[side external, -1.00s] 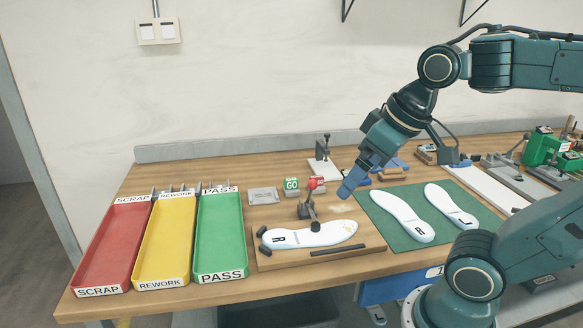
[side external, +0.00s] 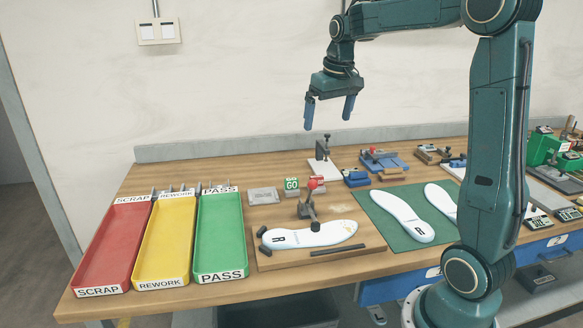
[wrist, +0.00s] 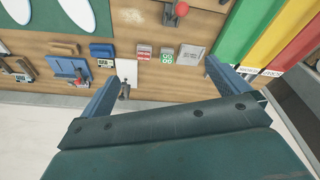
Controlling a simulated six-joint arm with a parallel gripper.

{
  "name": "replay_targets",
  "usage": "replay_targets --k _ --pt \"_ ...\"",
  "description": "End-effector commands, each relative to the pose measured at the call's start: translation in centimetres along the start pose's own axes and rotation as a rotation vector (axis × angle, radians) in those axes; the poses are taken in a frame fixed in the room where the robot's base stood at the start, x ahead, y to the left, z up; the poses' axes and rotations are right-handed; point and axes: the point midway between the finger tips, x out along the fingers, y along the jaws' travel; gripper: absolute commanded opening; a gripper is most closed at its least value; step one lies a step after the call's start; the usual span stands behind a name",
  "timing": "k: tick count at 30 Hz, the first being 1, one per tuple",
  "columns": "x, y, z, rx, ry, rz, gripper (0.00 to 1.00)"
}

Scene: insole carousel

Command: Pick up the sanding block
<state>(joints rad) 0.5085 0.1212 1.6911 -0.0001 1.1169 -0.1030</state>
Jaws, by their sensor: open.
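My gripper (side external: 328,117) is open and empty, pointing down, high above the back of the bench in the side view. In the wrist view its two fingers (wrist: 160,72) are wide apart with nothing between them. A small blue block (side external: 357,179) lies on the bench below and to the right of the gripper, and a tan block (side external: 391,174) lies beside it. They also show in the wrist view, the blue block (wrist: 102,49) and the tan block (wrist: 64,48), left of the fingers. I cannot tell for certain which is the sanding block.
A toggle clamp (side external: 323,160) on a pale base stands below the gripper. A blue fixture (side external: 384,161) sits behind the blocks. A red and a green GO block (side external: 292,184), a fixture board (side external: 265,261) with an insole and a green mat (side external: 385,222) lie nearer the front.

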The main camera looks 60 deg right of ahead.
Motion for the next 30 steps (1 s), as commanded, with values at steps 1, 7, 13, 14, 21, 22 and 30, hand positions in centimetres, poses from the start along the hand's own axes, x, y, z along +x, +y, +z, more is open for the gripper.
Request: replay_targets --k 1,7,13,14,21,22,30 --pt "0.8 1.2 -1.0 0.021 -0.015 0.004 1.0" --pt "4.0 6.0 -4.0 0.092 -0.065 0.013 1.0" --pt "7.6 11.3 -5.9 0.163 -0.115 0.018 1.0" --pt "8.2 12.1 -6.1 0.174 -0.124 0.018 1.0" --pt "13.0 18.7 -6.7 0.255 -0.178 0.016 1.0" --pt "13.5 19.4 -6.7 0.264 -0.183 0.015 1.0" --pt "16.2 22.9 -6.3 0.307 -0.211 0.011 1.0"
